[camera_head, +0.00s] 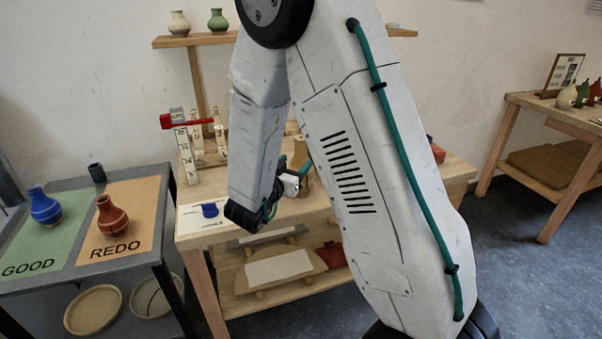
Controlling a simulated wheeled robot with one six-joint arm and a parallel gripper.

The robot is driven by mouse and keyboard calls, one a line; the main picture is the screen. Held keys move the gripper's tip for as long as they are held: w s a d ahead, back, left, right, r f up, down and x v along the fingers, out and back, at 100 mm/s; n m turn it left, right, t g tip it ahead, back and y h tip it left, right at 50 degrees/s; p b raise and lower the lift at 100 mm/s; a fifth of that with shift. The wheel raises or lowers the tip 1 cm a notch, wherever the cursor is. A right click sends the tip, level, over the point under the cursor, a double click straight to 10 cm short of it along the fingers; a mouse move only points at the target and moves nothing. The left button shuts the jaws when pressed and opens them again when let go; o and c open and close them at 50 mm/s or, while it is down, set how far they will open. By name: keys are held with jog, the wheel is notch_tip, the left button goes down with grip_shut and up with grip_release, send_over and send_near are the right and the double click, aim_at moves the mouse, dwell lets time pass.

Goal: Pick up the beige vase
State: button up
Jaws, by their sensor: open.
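A beige vase (179,23) stands upright on the wall shelf at the upper left, beside a green vase (217,20). Another beige vase (567,97) stands on the right-hand table. A tan object (301,178) on the middle workbench is partly hidden by my gripper and arm; I cannot tell its full shape. My gripper (291,183) is over the middle workbench, open, right beside this tan object in the picture. Its fingertips are small and partly hidden, so I cannot tell whether it touches the object.
A blue vase (44,206) stands on the green GOOD area and a red-brown vase (111,216) on the orange REDO area. The workbench (214,186) holds a red-handled device (188,121) and a blue item (209,210). My arm hides much of the bench.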

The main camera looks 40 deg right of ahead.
aim_at(298, 155)
jog(key=x, duration=0.6)
jog(key=shift+w+d+r, duration=0.1)
jog(key=shift+w+r, duration=0.05)
jog(key=shift+w, duration=0.25)
grip_shut()
